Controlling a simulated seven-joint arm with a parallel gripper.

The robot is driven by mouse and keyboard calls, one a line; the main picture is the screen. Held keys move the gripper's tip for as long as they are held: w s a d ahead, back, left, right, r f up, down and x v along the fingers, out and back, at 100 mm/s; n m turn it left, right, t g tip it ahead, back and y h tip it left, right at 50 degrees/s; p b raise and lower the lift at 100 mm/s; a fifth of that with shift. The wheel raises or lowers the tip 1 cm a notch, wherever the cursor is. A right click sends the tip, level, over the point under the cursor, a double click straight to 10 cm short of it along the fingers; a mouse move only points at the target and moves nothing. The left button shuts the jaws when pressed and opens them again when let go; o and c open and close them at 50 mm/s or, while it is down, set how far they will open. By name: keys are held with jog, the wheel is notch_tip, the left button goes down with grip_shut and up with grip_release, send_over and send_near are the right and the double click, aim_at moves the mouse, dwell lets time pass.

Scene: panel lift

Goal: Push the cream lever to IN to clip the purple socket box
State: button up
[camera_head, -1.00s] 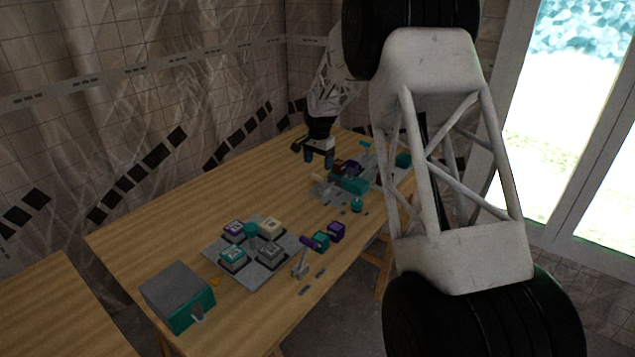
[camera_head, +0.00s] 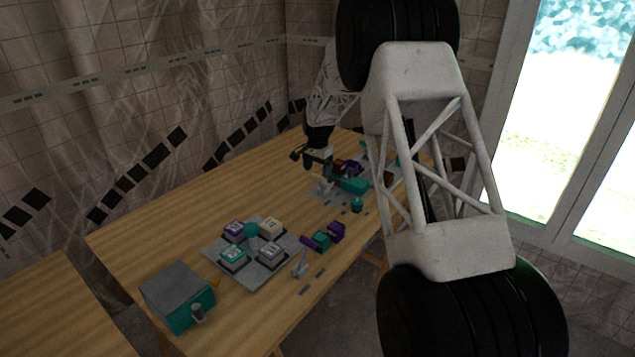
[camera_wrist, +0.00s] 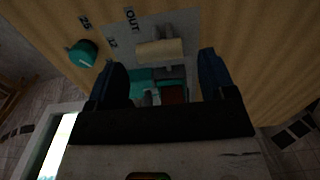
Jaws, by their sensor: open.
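The cream lever (camera_wrist: 160,50) shows in the wrist view as a cream bar on a grey plate, near the OUT label (camera_wrist: 132,18). My gripper (camera_wrist: 163,64) is open, with one dark finger on each side of the lever; whether either touches it I cannot tell. In the head view my gripper (camera_head: 318,165) hangs low over the far fixture and largely hides the lever. A purple block (camera_head: 353,167), apparently the socket box, sits just right of my gripper, behind a teal block (camera_head: 352,185). I cannot make out its clip. No IN label is readable.
A teal knob (camera_wrist: 82,53) stands beside the lever plate. Nearer are a grey panel (camera_head: 255,277) with several labelled blocks, a purple-handled lever (camera_head: 308,243), and a grey-and-teal box (camera_head: 178,292).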

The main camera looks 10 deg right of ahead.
aim_at(318, 181)
jog(key=shift+f, duration=2.75)
jog(key=c, duration=1.3)
